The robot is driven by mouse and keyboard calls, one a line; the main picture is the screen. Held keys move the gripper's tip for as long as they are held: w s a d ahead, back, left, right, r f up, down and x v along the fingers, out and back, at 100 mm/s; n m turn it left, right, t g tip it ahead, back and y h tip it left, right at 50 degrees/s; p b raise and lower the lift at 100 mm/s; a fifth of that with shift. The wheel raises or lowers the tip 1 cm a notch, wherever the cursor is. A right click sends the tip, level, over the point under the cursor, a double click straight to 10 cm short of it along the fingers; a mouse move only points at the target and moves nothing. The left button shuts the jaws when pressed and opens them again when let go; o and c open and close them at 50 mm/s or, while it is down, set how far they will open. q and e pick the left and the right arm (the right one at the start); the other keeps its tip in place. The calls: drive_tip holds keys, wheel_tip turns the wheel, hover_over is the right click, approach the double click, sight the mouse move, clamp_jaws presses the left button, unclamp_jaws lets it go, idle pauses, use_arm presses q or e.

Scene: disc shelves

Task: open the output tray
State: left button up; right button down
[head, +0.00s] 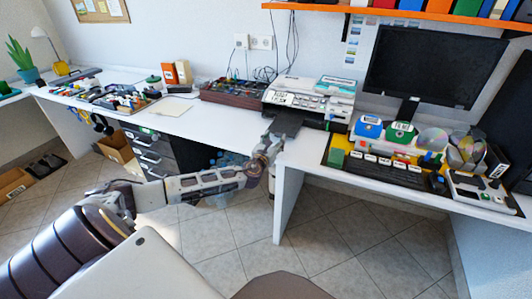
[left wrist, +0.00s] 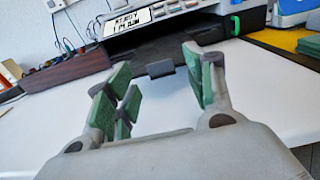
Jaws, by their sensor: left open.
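The printer (head: 318,88) stands on the white desk, with a light body and a lit display (left wrist: 128,19) in the left wrist view. Its dark output tray (head: 287,121) shows low at its front. In the left wrist view the tray (left wrist: 188,52) has a small dark tab (left wrist: 160,68) at its front edge. My left gripper (head: 271,138) is at the desk's front edge, just before the tray. In the left wrist view the gripper (left wrist: 158,88) is open, its green-padded fingers on either side of the tab with nothing held. Touching cannot be told. My right gripper is out of view.
A dark red box (head: 237,93) of small parts stands left of the printer. A keyboard (head: 378,170), disc cases and a monitor (head: 432,65) are to its right. The desk edge (head: 300,161) lies close below my left gripper. Drawers (head: 150,150) stand under the desk at left.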

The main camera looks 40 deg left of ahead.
use_arm(q)
drive_tip(key=v, duration=0.9)
drive_tip(key=shift+s, duration=0.15)
drive_tip(key=shift+d, duration=0.1)
drive_tip(key=shift+n, duration=0.3)
idle(0.5)
